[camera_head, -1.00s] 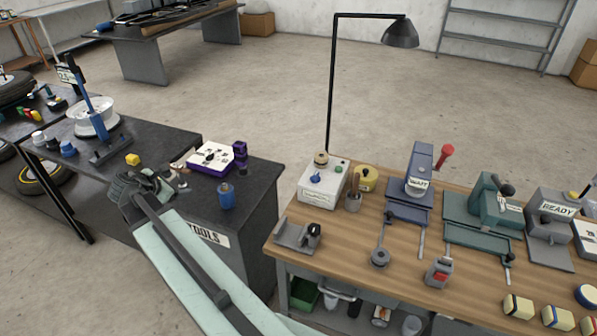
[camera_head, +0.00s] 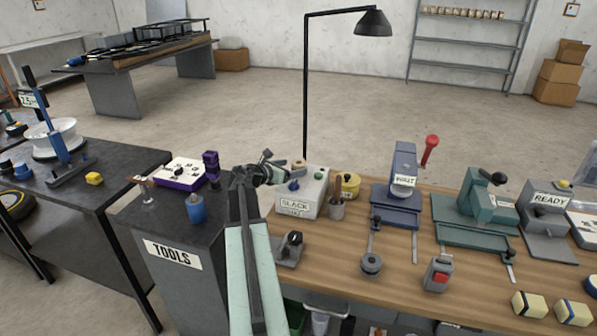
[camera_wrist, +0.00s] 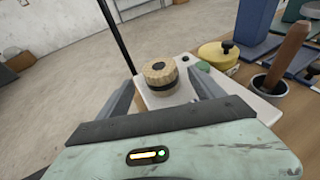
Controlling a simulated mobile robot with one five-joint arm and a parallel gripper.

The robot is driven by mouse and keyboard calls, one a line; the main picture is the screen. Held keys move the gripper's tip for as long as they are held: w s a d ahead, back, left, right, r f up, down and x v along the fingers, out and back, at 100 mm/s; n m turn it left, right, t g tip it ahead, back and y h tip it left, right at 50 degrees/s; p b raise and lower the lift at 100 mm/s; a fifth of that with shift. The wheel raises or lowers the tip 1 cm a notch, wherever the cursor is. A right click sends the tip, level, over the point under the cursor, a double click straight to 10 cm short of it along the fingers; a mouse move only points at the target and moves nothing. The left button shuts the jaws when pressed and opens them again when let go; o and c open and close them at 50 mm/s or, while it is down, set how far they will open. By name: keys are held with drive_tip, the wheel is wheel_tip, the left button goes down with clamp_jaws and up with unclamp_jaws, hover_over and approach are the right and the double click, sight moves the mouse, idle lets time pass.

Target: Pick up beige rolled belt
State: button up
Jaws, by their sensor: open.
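The beige rolled belt (camera_wrist: 160,76) is a ribbed roll with a dark band and a dark centre. It stands on top of the white SLACK box (camera_head: 290,206) at the back left of the wooden bench. In the head view the belt (camera_head: 299,164) shows small, just right of my gripper (camera_head: 268,170). In the wrist view my gripper (camera_wrist: 163,98) is open, with one finger on each side of the belt's line and the belt slightly beyond them. I see no contact.
A yellow round container (camera_wrist: 222,54) and a cup with a wooden handle (camera_wrist: 268,88) stand right of the box. The black lamp pole (camera_head: 305,90) rises behind it. The TOOLS cabinet (camera_head: 172,255) and blue cylinder (camera_head: 196,208) are left.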

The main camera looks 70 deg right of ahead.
sight(299, 162)
drive_tip(key=b+x, duration=0.1)
drive_tip(key=x, duration=0.4)
drive_tip(key=shift+f+b, duration=0.2)
drive_tip(key=shift+b, duration=0.2)
drive_tip(key=shift+a+r, duration=0.1)
drive_tip(key=shift+c, duration=0.6)
drive_tip(key=c, duration=1.5)
wheel_tip(299, 162, up, 4)
drive_tip(key=p, duration=0.4)
drive_tip(key=shift+c, duration=0.2)
drive_tip(key=s+a+r+p, duration=0.1)
drive_tip(key=a, duration=1.5)
